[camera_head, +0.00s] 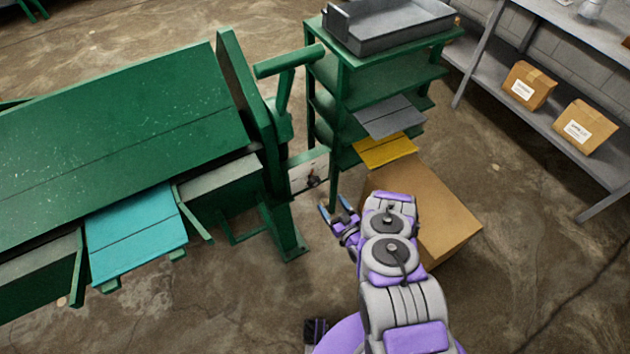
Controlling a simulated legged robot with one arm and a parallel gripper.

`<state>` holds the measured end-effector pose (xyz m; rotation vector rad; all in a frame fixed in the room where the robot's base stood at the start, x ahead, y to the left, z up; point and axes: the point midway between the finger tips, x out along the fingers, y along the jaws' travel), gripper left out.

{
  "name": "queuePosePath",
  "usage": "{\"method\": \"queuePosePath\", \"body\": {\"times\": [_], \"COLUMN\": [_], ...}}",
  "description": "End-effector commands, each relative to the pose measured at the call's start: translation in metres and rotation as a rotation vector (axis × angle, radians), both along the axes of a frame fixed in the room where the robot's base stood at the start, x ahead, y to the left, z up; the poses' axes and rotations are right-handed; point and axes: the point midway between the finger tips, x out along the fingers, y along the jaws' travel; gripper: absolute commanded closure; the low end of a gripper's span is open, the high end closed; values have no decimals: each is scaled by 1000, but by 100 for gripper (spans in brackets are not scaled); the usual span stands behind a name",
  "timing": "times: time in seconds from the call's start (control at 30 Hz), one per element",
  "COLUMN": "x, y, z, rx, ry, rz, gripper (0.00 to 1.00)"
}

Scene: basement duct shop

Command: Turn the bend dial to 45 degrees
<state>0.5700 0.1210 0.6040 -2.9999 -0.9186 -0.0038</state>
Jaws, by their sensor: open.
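A large green bending machine (110,125) fills the left of the view. A small pale plate (305,170) is at its right end, with a small dark round part (314,181) at its lower right edge. This may be the bend dial, but it is too small to read any angle or marking. My gripper (334,207) is open and empty, just below and to the right of the plate in the picture. Its fingers point toward the plate, with a visible gap between them and the dark part.
A green rack (385,75) with a grey tray (390,22) on top stands behind the gripper. Grey and yellow sheets stick out of it above a cardboard box (440,215). A teal sheet (135,235) lies on the machine. Shelving stands at right; floor is clear lower right.

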Motion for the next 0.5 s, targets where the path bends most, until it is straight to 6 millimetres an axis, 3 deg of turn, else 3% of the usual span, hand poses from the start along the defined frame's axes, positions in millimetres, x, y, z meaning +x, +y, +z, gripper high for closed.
{"method": "queuePosePath", "body": {"times": [0.2, 0.5], "x": [36, 82], "y": [30, 58], "z": [0, 1], "rx": [-4, 1], "ry": [-1, -4], "rz": [5, 1], "gripper": [23, 23]}}
